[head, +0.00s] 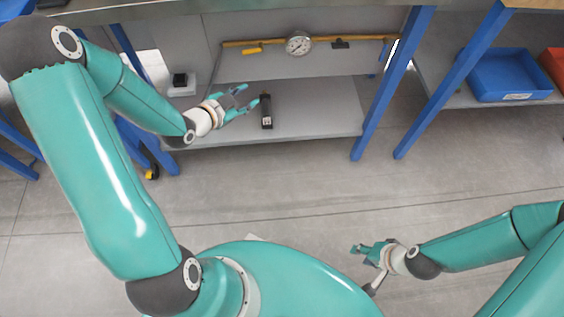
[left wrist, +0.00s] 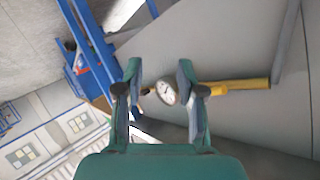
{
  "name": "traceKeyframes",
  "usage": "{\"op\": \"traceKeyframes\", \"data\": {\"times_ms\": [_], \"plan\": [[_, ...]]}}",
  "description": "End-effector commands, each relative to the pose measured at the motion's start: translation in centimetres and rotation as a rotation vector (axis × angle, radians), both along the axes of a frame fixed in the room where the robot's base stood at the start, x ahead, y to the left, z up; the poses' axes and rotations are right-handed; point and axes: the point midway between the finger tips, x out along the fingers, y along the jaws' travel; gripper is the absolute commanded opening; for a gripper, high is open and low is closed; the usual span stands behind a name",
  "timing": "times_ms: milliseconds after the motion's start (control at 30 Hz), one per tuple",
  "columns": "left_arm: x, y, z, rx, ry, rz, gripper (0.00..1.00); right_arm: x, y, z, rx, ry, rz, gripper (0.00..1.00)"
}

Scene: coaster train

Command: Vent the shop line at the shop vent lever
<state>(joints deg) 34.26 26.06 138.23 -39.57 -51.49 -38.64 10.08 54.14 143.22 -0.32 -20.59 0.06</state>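A yellow pipe (head: 265,41) runs along the back panel under the workbench, with a round white gauge (head: 298,43) on it. A small yellow lever (head: 252,50) sits left of the gauge and a black lever (head: 340,44) right of it; I cannot read which is the shop vent lever. My left gripper (head: 244,100) is open and empty over the lower shelf, below and in front of the pipe. In the left wrist view the gauge (left wrist: 167,92) shows between its spread fingers (left wrist: 160,68). My right gripper (head: 358,249) is low over the floor, away from the pipe; its opening is unclear.
A black device (head: 266,112) lies on the grey lower shelf (head: 325,108) close to my left gripper. A white box with a black top (head: 180,82) stands further left. Blue bench legs (head: 392,85) flank the shelf. A blue bin (head: 510,75) is at right.

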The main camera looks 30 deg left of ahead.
Motion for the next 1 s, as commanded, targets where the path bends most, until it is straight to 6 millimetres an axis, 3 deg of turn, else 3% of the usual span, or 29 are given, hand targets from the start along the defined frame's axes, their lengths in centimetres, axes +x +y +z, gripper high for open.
{"op": "traceKeyframes", "data": {"times_ms": [33, 467, 1000], "plan": [[-0.1, -1.0, 0.6, -0.040, 0.042, 0.005, 0.39, 0.0, 0.0, 1.8, 0.000, 0.000, 0.000, 0.40], [-3.5, -8.2, -1.1, -0.337, 0.426, 0.121, 0.39, 0.0, 0.0, 8.9, 0.000, 0.000, 0.000, 0.40], [-11.1, -15.8, -0.8, -0.538, 0.867, 0.307, 0.39, 0.0, 0.0, 16.2, 0.000, 0.000, 0.000, 0.40]]}}
